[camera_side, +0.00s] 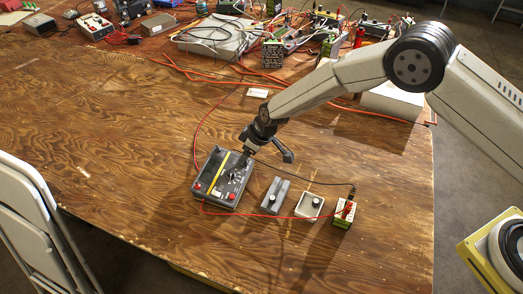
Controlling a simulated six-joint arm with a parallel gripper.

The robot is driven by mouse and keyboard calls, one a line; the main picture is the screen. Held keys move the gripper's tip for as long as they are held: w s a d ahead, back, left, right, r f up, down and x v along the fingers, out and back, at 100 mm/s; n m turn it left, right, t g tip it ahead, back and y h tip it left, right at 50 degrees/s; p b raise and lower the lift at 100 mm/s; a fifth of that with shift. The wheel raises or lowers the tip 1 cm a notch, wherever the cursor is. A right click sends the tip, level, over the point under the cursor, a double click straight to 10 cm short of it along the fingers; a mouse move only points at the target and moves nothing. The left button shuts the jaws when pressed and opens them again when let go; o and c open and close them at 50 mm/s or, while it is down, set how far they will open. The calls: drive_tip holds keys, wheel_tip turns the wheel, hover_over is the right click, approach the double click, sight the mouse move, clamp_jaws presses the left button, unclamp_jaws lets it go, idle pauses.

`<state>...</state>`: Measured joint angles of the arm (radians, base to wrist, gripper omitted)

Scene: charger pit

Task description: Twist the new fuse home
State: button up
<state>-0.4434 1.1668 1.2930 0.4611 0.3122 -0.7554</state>
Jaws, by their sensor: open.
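A grey charger box (208,193) with a yellow stripe and red round parts lies on the wooden table. My gripper (241,163) points down over the right rear part of its top face, its jaws open. The fuse cannot be made out at this size; small dark details on the box top sit close to the jaws. I cannot tell whether the jaws touch anything there.
Electronics crowd the table's back; the left and front wood is bare.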

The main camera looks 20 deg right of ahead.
drive_tip(key=shift+x, duration=1.85)
clamp_jaws()
